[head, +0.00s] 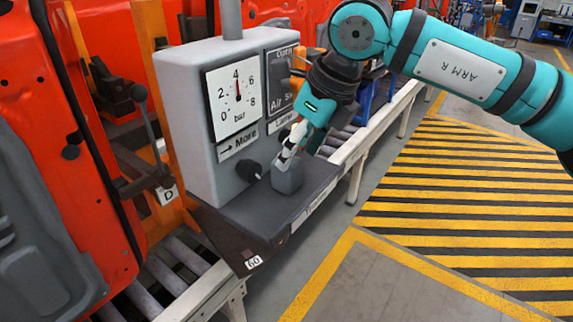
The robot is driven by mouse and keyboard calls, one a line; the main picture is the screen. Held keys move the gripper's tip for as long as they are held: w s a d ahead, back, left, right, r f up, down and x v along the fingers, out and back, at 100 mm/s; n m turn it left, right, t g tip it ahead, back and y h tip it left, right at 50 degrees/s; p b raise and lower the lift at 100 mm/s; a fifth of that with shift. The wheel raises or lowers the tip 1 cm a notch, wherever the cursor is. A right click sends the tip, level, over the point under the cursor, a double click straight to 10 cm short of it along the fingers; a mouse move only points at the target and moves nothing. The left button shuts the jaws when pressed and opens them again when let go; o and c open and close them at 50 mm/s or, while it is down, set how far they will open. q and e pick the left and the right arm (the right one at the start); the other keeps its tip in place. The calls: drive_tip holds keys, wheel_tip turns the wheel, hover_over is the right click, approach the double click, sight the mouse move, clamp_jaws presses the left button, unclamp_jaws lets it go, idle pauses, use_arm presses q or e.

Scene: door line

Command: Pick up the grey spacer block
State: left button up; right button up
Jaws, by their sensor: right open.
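The grey spacer block (287,177) stands on the dark shelf (262,212) in front of the grey gauge box, near the shelf's back right part. My right gripper (287,158) is open, its fingers pointing down at the top of the block. The fingers overlap the block's upper edge in the picture; I cannot tell whether they touch it. The far side of the block and part of the fingers are hidden. My left gripper is not in view.
The grey box (188,125) with a pressure gauge (233,100) and a black knob (249,171) stands close left of the block. A roller conveyor (345,150) runs behind. Orange door panels (75,190) fill the left. Striped floor (460,210) lies open at right.

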sight(288, 182)
drive_tip(key=shift+a+f, duration=0.15)
drive_tip(key=shift+f, duration=0.15)
drive_tip(key=shift+a+f+p, duration=0.15)
drive_tip(key=shift+f+p, duration=0.25)
drive_tip(key=shift+p, duration=0.35)
drive_tip(key=p+x, duration=0.1)
drive_tip(key=x, duration=0.2)
drive_tip(key=shift+w+a+f+p, duration=0.15)
drive_tip(key=shift+w+f+p, duration=0.1)
drive_tip(key=shift+p, duration=0.15)
drive_tip(key=shift+f, duration=0.3)
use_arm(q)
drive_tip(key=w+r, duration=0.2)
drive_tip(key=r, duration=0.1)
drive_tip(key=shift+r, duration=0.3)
use_arm(e)
drive_tip(key=c, duration=1)
drive_tip(key=shift+o, duration=0.2)
drive_tip(key=shift+r, duration=0.1)
